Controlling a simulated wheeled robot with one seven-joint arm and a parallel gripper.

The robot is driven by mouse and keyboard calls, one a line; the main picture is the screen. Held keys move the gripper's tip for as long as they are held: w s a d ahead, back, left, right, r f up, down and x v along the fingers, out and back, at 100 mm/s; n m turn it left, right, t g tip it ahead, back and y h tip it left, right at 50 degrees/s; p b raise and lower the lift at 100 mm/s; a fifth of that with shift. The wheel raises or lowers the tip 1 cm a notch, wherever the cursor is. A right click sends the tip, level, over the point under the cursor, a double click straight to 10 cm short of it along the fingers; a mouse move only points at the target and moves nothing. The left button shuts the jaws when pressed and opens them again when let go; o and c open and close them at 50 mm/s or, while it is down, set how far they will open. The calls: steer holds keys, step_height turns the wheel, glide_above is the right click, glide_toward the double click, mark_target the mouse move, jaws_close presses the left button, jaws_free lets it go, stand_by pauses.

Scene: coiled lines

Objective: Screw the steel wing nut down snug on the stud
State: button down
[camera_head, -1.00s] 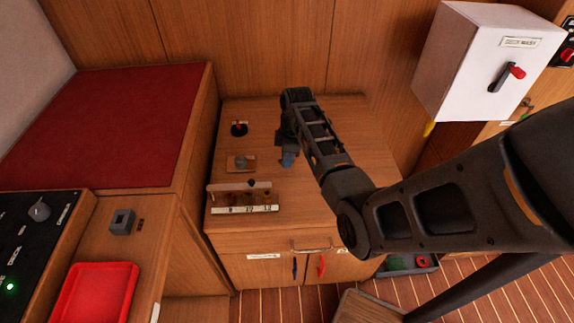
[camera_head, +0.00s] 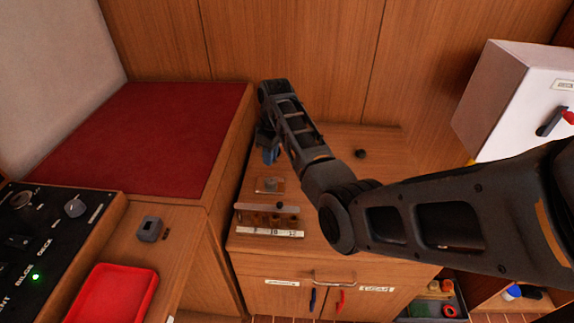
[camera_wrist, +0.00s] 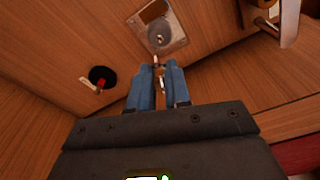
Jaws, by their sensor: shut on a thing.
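My gripper (camera_wrist: 158,88) has its two blue fingers shut on a small metallic piece, which I take to be the steel wing nut (camera_wrist: 162,76); only a little of it shows between the fingers. The square plate (camera_wrist: 176,40) with a round grey boss and a small stud (camera_wrist: 159,38) lies just past the fingertips in the wrist view. The held piece looks apart from the stud, though the height gap cannot be judged. In the head view my gripper (camera_head: 270,155) is just behind the plate (camera_head: 270,186), and the nut is too small to make out.
A black disc with a red peg (camera_wrist: 102,78) is left of the fingers in the wrist view. A wooden rack (camera_head: 266,215) stands at the cabinet's front edge. A dark round knob (camera_head: 360,153) lies right of my arm. A raised red-topped bench (camera_head: 160,135) borders the left.

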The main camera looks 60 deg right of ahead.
steer(key=b, duration=0.5)
glide_above(270, 177)
steer(key=shift+s+f, duration=0.2)
steer(key=shift+f, duration=2.75)
steer(key=shift+p, duration=0.55)
steer(key=shift+f+b, duration=0.45)
steer(key=shift+f, duration=0.35)
